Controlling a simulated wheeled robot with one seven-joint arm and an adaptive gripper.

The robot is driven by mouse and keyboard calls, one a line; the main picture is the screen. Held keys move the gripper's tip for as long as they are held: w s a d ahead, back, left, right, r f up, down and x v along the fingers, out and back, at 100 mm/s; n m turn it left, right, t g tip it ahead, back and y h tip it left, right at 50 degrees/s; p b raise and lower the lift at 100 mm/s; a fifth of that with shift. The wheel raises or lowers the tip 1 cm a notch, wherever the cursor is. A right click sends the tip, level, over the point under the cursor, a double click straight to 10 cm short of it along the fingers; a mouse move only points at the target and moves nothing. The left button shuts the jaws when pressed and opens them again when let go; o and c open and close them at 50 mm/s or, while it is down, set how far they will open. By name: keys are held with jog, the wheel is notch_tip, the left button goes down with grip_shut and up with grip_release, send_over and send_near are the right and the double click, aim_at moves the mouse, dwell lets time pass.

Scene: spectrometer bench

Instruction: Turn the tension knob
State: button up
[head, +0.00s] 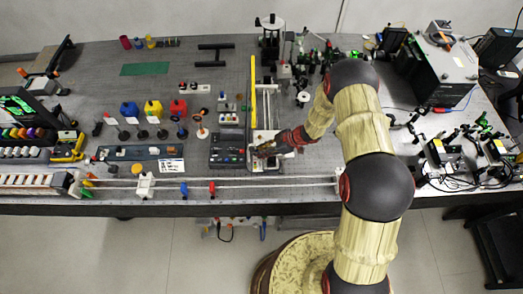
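My gripper (258,153) is at the end of my arm, pointing left, over a small pale device (261,163) near the front middle of the bench (225,75). The gripper is small and dark here, so I cannot see whether its fingers are open or touch anything. I cannot single out the tension knob; it may be too small or hidden by the gripper. A long rail with a thin line (245,183) runs along the front edge. It carries a white block (146,185), a blue piece (183,189) and a red piece (211,188).
A dark box (227,150) stands just left of my gripper. A yellow bar (253,98) lies behind it. Blue, yellow and red containers (153,108) stand further left. A large grey instrument (446,68) is at the back right. The back left surface is fairly clear around a green mat (145,69).

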jog(key=shift+d+r, duration=0.1)
jog(key=v, duration=1.1)
jog(key=shift+d+r, duration=0.25)
jog(key=shift+f, duration=0.1)
